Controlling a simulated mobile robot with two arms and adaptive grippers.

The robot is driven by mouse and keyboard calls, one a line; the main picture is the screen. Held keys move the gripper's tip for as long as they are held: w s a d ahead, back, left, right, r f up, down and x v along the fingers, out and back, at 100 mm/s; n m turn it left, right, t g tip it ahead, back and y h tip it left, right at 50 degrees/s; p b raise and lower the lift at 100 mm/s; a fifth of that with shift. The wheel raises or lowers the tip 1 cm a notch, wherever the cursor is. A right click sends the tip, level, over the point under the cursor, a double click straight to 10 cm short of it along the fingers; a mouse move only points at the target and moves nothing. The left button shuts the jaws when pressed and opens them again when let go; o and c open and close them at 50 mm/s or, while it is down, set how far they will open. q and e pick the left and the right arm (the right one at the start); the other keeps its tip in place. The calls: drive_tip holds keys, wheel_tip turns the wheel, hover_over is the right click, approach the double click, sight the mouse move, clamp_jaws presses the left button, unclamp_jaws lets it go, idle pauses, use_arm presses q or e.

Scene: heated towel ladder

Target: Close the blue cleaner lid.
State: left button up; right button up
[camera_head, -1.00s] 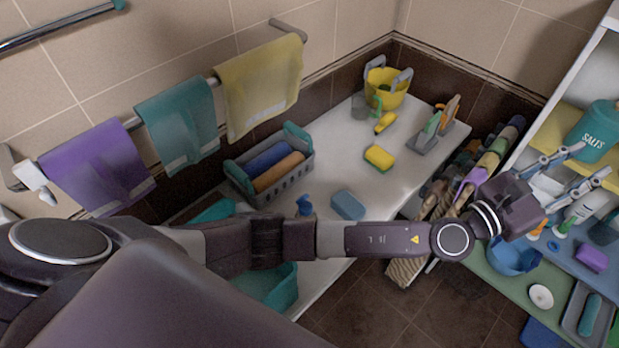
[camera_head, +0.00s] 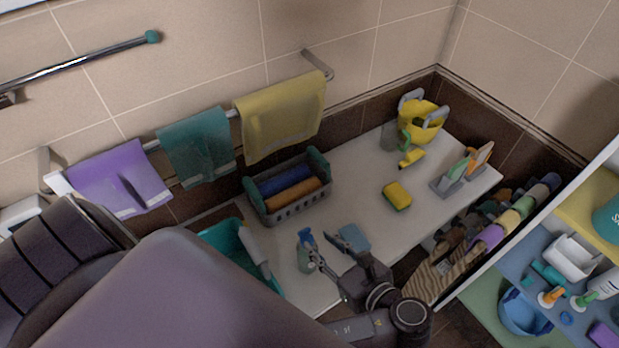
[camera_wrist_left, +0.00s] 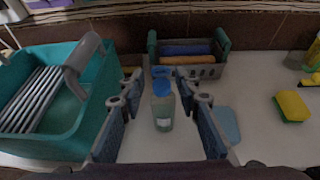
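The blue cleaner bottle (camera_head: 303,262) stands upright on the white bench top, with a pale clear body and a blue top. In the left wrist view, the bottle (camera_wrist_left: 163,115) is ahead, near the middle between my fingers. Its blue lid (camera_wrist_left: 161,72) appears raised behind the blue cap, seemingly flipped open; the hinge is too small to make out. My left gripper (camera_head: 330,248) comes in from the right of the bottle, its fingers spread wide and empty. In the left wrist view, the gripper (camera_wrist_left: 165,108) shows a finger on each side, apart from the bottle. My right gripper is not in view.
A teal caddy (camera_wrist_left: 95,110) stands close left of the bottle. A grey basket (camera_head: 290,211) with rolled towels is behind it. A blue sponge (camera_head: 354,237) lies just right, and a yellow sponge (camera_head: 397,195) farther right. A shelf (camera_head: 520,262) with bottles stands at the right.

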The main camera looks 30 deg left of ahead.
sight(307, 231)
use_arm(q)
drive_tip(key=p+x, duration=0.1)
drive_tip(key=x, duration=0.5)
drive_tip(key=shift+w+a, duration=0.1)
drive_tip(key=shift+a, duration=0.1)
drive_tip(key=shift+w+a+f+p, duration=0.15)
drive_tip(key=shift+a+p, duration=0.1)
drive_tip(key=shift+p, duration=0.05)
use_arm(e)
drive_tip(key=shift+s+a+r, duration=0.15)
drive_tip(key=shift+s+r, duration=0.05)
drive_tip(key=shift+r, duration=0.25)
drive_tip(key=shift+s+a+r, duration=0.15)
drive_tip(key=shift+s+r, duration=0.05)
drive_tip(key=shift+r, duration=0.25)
use_arm(q)
drive_tip(key=shift+c, duration=0.5)
clamp_jaws()
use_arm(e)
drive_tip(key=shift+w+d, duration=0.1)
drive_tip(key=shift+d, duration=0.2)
